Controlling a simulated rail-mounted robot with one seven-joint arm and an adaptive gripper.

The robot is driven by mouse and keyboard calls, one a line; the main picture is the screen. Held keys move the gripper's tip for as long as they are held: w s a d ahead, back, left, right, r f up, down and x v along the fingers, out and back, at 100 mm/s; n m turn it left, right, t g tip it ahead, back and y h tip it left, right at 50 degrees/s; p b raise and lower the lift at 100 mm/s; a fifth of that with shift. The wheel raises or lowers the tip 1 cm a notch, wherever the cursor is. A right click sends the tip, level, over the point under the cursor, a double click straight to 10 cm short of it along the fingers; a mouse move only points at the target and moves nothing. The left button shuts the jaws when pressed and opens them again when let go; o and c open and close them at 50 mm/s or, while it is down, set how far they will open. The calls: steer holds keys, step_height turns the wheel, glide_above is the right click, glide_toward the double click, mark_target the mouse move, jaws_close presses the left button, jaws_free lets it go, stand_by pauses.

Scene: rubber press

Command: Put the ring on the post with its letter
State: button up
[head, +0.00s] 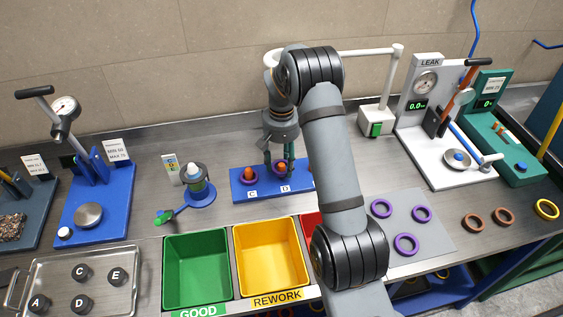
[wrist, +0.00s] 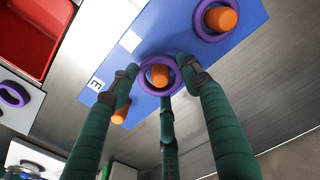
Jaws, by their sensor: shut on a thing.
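A blue board (head: 236,190) carries orange posts with letter labels; C and D read in the head view, E (wrist: 95,85) in the wrist view. My gripper (head: 280,163) is over the D post, shut on a purple ring (wrist: 144,76). In the wrist view this ring encircles the top of the orange D post (wrist: 160,75); how far down it sits I cannot tell. The C post (head: 249,173) has another purple ring (head: 248,181) around it. The E post (wrist: 120,113) shows no ring; my arm hides it in the head view.
Several loose rings lie at right: purple ones (head: 405,244) on a grey mat (head: 437,238), brown (head: 472,222) and yellow (head: 546,209). Green (head: 198,270), yellow (head: 270,262) and red (wrist: 25,42) bins stand in front of the board. A leak tester (head: 425,90) stands right.

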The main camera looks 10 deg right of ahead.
steer(key=o, duration=1.1)
steer(key=shift+o, duration=1.3)
steer(key=shift+o, duration=1.2)
steer(key=shift+r, duration=0.15)
steer(key=shift+r+p, duration=2.9)
steer(key=shift+r, duration=0.75)
steer(key=shift+f, duration=0.2)
